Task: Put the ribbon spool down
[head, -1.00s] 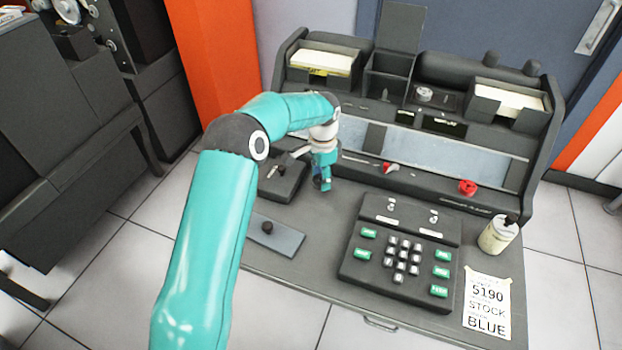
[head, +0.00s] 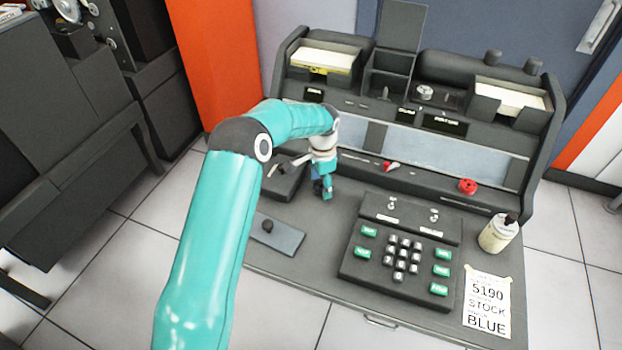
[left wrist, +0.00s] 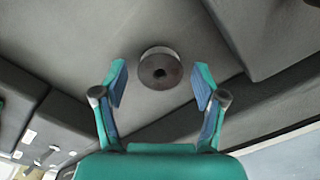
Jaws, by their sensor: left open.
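The ribbon spool (left wrist: 160,70) is a small round dark disc with a centre hole and a paler rim. In the left wrist view it appears to rest flat on the grey desk surface (left wrist: 60,45). My left gripper (left wrist: 160,82) is open, with a blue-padded finger on each side of the spool and a visible gap to each. In the head view my left gripper (head: 325,190) hangs fingers-down low over the desk, left of the keypad (head: 397,255). The spool cannot be made out there. My right gripper is in neither view.
A dark box with a lever (head: 282,178) stands close left of my gripper. A small plate with a dark knob (head: 275,234) lies nearer the front. The console back with red knobs (head: 467,186) rises behind. A bottle (head: 497,234) and a paper note (head: 487,303) are at right.

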